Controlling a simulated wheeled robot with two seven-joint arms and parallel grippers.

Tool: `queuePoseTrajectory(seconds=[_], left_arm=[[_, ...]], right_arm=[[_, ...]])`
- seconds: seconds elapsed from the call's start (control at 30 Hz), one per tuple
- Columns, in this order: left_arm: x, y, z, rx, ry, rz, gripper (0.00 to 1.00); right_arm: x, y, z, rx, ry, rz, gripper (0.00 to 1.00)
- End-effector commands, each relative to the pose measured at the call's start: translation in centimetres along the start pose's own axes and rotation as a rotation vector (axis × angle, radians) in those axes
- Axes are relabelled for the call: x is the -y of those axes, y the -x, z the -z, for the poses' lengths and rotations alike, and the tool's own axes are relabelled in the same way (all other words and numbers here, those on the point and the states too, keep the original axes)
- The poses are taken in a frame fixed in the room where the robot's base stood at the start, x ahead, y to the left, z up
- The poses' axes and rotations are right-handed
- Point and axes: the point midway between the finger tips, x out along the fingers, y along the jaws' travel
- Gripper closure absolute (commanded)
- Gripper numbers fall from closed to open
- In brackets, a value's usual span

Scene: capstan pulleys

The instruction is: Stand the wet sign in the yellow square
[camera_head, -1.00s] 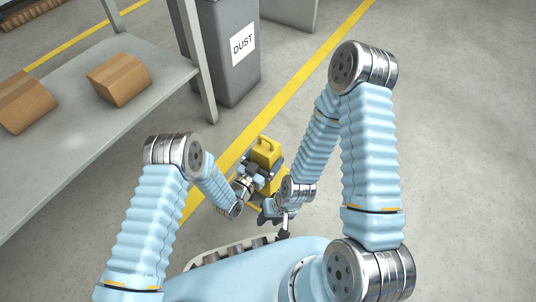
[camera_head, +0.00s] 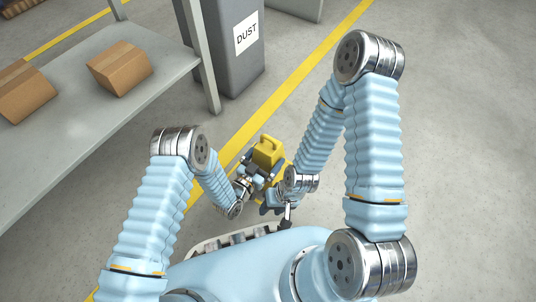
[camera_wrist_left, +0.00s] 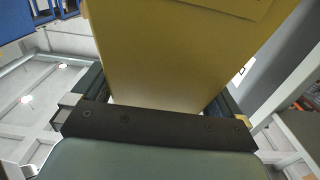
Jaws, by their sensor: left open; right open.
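The yellow wet sign (camera_head: 268,150), with a handle at its top, stands out from the floor at the middle of the head view, between my two wrists. My left gripper (camera_head: 254,166) is open at its left side. In the left wrist view, a broad yellow panel of the sign (camera_wrist_left: 175,55) fills the space between the open fingers. My right gripper (camera_head: 272,196) is open close to the sign's near side, partly hidden by my wrist. I cannot tell whether either gripper touches the sign. The sign's foot and the yellow square cannot be made out.
A yellow floor line (camera_head: 284,92) runs diagonally behind the sign. A grey bin marked DUST (camera_head: 236,72) stands beyond it. A grey table (camera_head: 75,125) with cardboard boxes (camera_head: 119,68) is at the left. The floor (camera_head: 460,130) at the right is clear.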

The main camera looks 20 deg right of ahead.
Motion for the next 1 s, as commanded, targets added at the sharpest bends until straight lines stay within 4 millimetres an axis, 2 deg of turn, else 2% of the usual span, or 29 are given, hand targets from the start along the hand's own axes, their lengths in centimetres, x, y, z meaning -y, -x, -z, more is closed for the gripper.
queuePoseTrajectory(seconds=[0.2,0.4,0.57,0.77,0.83,0.9,0.97,1.0], left_arm=[[0.0,5.2,0.1,0.006,0.005,0.003,0.00],[0.0,9.1,0.0,0.005,0.003,0.003,0.00],[0.0,10.7,0.0,0.002,0.002,0.003,0.00],[0.2,10.9,-0.1,0.008,0.003,0.007,0.00],[1.1,11.1,-0.3,0.055,0.018,0.033,0.00],[3.0,11.5,-0.9,0.161,0.057,0.092,0.00],[5.3,12.8,-1.8,0.297,0.124,0.168,0.00],[6.8,14.1,-2.4,0.401,0.189,0.226,0.00]], right_arm=[[0.4,1.0,0.0,0.003,0.001,0.000,0.57],[0.5,1.4,-0.1,0.004,0.001,0.000,0.57],[0.6,1.5,-0.1,0.005,0.001,0.000,0.57],[0.6,1.5,-0.1,0.005,0.001,0.000,0.57],[0.6,1.5,-0.1,0.005,0.001,0.000,0.57],[0.6,1.5,-0.1,0.005,0.001,0.000,0.57],[0.6,1.5,-0.1,0.005,0.001,0.000,0.57],[0.6,1.5,-0.1,0.005,0.001,0.000,0.57]])
